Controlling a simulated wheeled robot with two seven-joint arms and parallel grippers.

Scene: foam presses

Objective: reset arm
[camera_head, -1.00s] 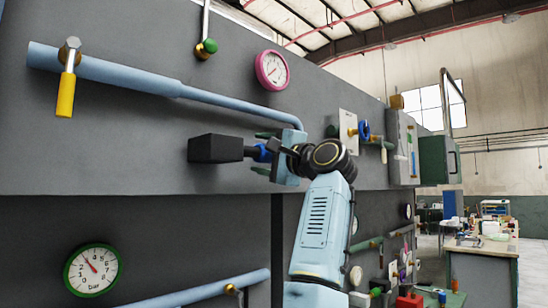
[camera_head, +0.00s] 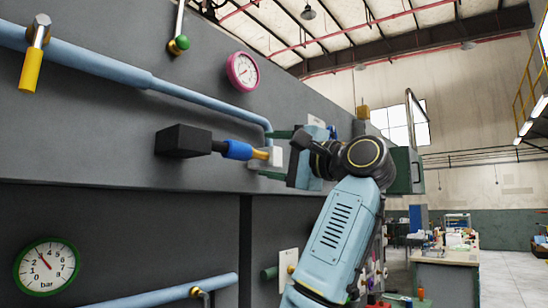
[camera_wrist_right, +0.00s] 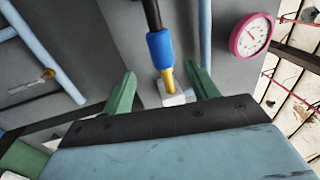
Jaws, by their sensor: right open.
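My right gripper (camera_head: 263,154) is open, at the machine's grey panel, its two green fingers apart. A black block with a stem (camera_head: 183,141), a blue sleeve (camera_head: 237,149) and a yellow tip (camera_head: 260,154) ends at a small white block (camera_head: 274,156) by the fingers. In the right wrist view, the blue sleeve (camera_wrist_right: 160,49) and white block (camera_wrist_right: 172,94) show between the open fingers (camera_wrist_right: 161,78), with visible gaps on both sides. My left gripper is out of view.
A blue pipe (camera_head: 110,72) runs along the panel above the gripper. A yellow-handled lever (camera_head: 31,70), a pink-rimmed gauge (camera_head: 243,71) and a green-rimmed gauge (camera_head: 46,267) are on the panel. A workbench (camera_head: 445,257) stands far right, with open floor beyond it.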

